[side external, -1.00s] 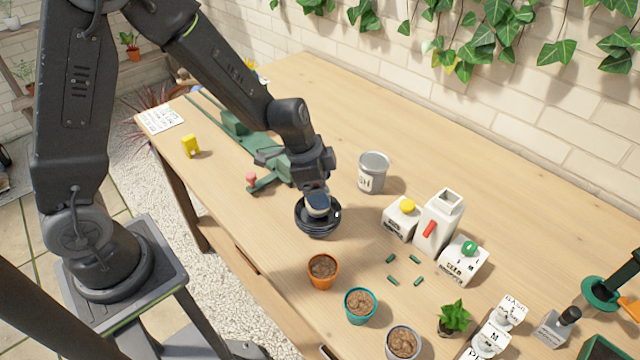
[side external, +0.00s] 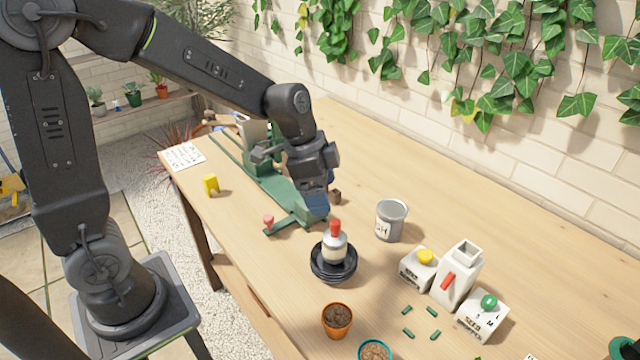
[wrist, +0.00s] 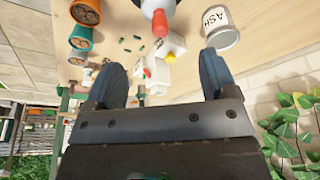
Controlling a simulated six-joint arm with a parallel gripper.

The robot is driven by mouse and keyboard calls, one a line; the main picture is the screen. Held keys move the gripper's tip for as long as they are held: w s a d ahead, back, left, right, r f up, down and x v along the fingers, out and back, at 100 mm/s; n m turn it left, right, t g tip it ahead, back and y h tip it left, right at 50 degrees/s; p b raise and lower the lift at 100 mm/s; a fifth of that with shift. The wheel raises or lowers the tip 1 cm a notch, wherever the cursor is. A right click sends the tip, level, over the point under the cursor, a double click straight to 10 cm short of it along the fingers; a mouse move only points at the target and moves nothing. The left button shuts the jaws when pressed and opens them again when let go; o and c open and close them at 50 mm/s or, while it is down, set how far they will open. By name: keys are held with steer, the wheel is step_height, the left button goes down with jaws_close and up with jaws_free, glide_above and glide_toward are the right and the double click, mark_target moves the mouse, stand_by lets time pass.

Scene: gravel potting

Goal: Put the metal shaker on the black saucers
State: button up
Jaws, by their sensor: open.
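The metal shaker (side external: 335,247), silver with a red top, stands upright on the stacked black saucers (side external: 318,268) in the side external view. In the wrist view the shaker (wrist: 153,7) shows at the top edge, its red tip towards me; most of its body is out of frame. My gripper (side external: 317,205) is above and behind the shaker, apart from it. In the wrist view my gripper (wrist: 163,78) has its blue fingers spread wide, with nothing between them.
A grey ASH tin (side external: 391,221) stands right of the saucers. White containers (side external: 457,275) and small green pieces (side external: 408,322) lie further right. An orange pot (side external: 337,320) is in front. A green rail fixture (side external: 270,185) is behind, beside my gripper. A yellow block (side external: 211,185) is left.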

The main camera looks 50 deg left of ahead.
steer(key=s+a+r+n+t+y, duration=0.1)
steer(key=s+r+n, duration=0.3)
steer(key=s, duration=0.4)
steer(key=s+a+r+n+t+y, duration=0.1)
steer(key=s+r+n+t, duration=0.1)
steer(key=s+r+n, duration=0.3)
steer(key=s, duration=0.3)
steer(key=shift+s, duration=0.15)
